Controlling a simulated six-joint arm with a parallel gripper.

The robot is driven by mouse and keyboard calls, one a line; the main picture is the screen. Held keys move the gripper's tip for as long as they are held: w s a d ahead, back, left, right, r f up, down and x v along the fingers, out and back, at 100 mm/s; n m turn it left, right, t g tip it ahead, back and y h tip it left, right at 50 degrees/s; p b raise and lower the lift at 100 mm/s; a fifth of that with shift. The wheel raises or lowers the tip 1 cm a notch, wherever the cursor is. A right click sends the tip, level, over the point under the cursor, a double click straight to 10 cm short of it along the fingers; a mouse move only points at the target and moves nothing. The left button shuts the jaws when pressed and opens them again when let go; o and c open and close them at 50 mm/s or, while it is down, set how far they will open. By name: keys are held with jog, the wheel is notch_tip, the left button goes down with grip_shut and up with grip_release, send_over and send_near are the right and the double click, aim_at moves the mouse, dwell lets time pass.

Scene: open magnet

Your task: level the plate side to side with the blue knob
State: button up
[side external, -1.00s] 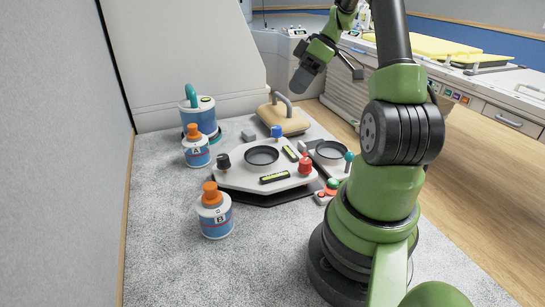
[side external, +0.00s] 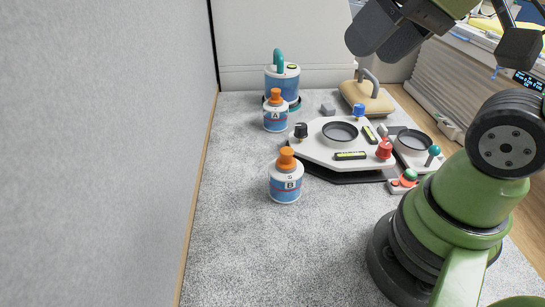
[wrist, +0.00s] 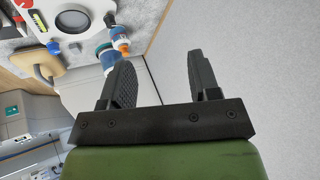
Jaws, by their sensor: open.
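The white plate (side external: 318,153) stands on a dark base on the grey carpeted top, with a dark round dish (side external: 340,132) in it. The blue knob (side external: 358,111) is at its back edge, a black knob (side external: 300,130) at the left and a red knob (side external: 384,149) at the right. Two yellow-green levels sit on the plate, one at the front (side external: 350,156) and one at the right (side external: 368,134); their bubbles are too small to read. My gripper (side external: 368,30) is open, empty and high above, apart from the plate. In the wrist view, the blue knob (wrist: 53,48) lies left of my open fingers (wrist: 160,60).
Bottle A (side external: 276,114) and bottle B (side external: 285,180) stand left of the plate. A blue container (side external: 283,78) and a tan block with a handle (side external: 367,97) are behind. A smaller plate with a dish (side external: 414,142) and teal knob (side external: 434,151) is at the right. The front carpet is clear.

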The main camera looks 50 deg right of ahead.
jog(key=shift+s+a+m+t, duration=0.3)
jog(key=shift+s+a, duration=0.1)
jog(key=shift+s, duration=0.2)
jog(key=w+d+r+m+g+h, duration=0.1)
jog(key=w+d, duration=0.3)
jog(key=w, duration=0.2)
jog(key=m+g+h, duration=0.1)
jog(key=m+g, duration=0.3)
jog(key=g, duration=0.2)
send_over(360, 105)
notch_tip(360, 105, down, 17)
jog(key=shift+a+f, duration=0.1)
notch_tip(360, 105, down, 9)
jog(key=shift+f, duration=0.2)
